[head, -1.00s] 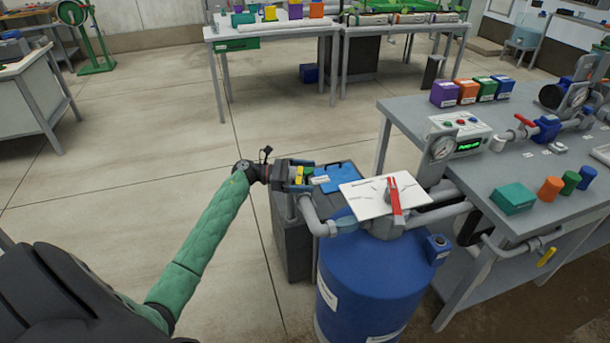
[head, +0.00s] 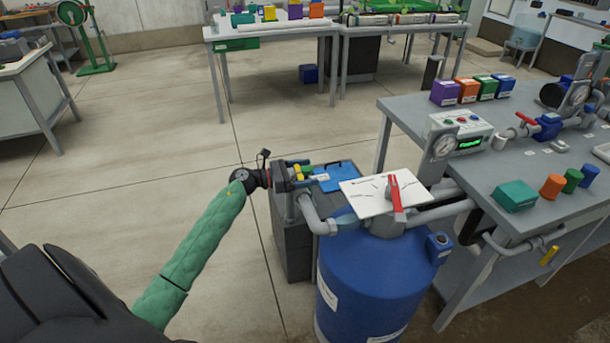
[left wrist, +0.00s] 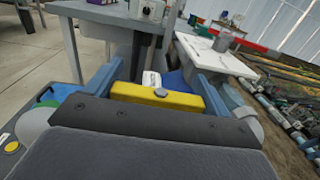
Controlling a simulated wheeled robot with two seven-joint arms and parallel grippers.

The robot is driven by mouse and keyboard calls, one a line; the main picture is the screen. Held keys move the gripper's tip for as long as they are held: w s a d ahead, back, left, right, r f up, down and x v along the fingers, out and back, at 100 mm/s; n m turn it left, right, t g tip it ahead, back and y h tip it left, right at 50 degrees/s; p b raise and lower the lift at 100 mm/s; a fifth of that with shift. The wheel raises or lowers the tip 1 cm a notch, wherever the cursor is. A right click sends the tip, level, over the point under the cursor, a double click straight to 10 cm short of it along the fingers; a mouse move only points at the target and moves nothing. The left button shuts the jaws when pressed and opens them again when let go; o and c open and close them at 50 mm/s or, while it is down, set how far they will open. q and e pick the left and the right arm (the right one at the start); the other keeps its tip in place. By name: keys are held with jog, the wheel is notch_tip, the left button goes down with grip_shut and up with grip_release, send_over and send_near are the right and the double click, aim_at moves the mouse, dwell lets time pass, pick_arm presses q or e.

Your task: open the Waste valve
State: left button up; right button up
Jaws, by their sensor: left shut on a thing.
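A yellow valve handle (head: 297,171) sits by the grey pipe left of the blue barrel, mostly hidden by my gripper in the head view. My left gripper (head: 301,174) is shut on this handle. A white label (left wrist: 151,79) stands just beyond the handle, its text too small to read, so I cannot confirm the valve's name. My right gripper is not in view.
The blue barrel (head: 372,282) carries a white plate with a red handle (head: 396,193) right of my gripper. A dark grey box (head: 293,238) stands under the gripper. The grey bench (head: 460,200) at right holds gauges and a control box.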

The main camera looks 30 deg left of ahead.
pick_arm(q)
jog(key=shift+n+t+y, duration=0.4)
jog(key=shift+y, duration=0.1)
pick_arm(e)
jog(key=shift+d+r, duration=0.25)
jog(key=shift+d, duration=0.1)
pick_arm(q)
jog(key=o, duration=0.9)
jog(key=shift+a, duration=0.1)
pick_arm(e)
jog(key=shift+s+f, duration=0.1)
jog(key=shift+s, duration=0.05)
